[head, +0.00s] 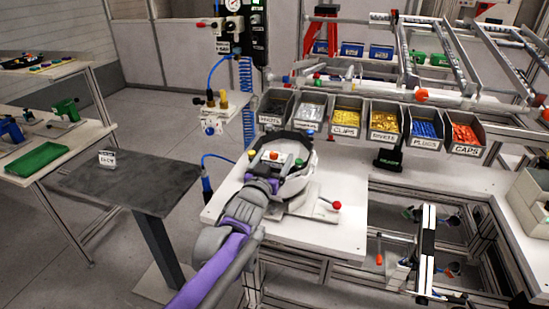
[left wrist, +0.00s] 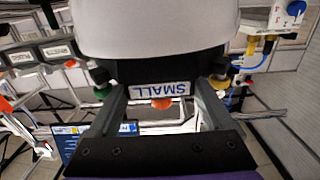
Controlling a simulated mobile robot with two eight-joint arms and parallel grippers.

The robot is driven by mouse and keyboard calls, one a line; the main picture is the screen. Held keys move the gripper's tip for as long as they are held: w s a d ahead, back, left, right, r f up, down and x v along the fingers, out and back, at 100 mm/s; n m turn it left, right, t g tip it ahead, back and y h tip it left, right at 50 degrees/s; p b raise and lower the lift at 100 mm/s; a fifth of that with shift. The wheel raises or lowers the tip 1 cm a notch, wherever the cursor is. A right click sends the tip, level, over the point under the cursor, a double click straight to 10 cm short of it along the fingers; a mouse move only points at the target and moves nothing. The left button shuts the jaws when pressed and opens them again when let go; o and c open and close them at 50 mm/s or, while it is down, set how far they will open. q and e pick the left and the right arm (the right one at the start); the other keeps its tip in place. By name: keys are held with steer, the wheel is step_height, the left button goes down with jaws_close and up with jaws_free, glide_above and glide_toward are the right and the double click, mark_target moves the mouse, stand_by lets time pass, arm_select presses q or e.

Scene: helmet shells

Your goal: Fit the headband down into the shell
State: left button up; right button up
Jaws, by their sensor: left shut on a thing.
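The white helmet shell (head: 296,187) sits on the white bench, below the row of bins. A dark headband part labelled SMALL (left wrist: 160,70) is between the fingers of my left gripper (left wrist: 160,101); its label reads upside down. In the head view my left gripper (head: 269,172) is at the near left of the shell and covers part of it. It is shut on the headband. A large pale curved surface fills the top of the left wrist view, above the headband part. How deep the headband sits cannot be told. My right gripper is not in view.
Several labelled bins (head: 381,120) stand behind the shell. A red-knobbed lever (head: 336,205) is beside it at the right. A grey side table (head: 130,184) is at the left. The bench (head: 330,235) is clear in front of the shell.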

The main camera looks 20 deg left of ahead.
arm_select(q)
steer(key=shift+f+b, duration=0.5)
steer(key=shift+f, duration=0.5)
steer(key=o, duration=1.2)
steer(key=s, duration=1.1)
steer(key=shift+a+b, duration=0.15)
steer(key=shift+b, duration=0.2)
steer(key=shift+w, duration=0.1)
steer(key=s+f+g, duration=0.4)
steer(key=s+f, duration=0.3)
steer(key=s, duration=0.1)
steer(key=s+f+g, duration=0.4)
steer(key=s+f, duration=0.3)
steer(key=s, duration=0.1)
steer(key=s+f+g+p, duration=0.1)
steer(key=s+f+g, duration=0.3)
steer(key=s+f, duration=0.3)
steer(key=shift+s+f+g+y, duration=0.15)
steer(key=shift+s+g+y, duration=0.15)
steer(key=shift+s, duration=0.65)
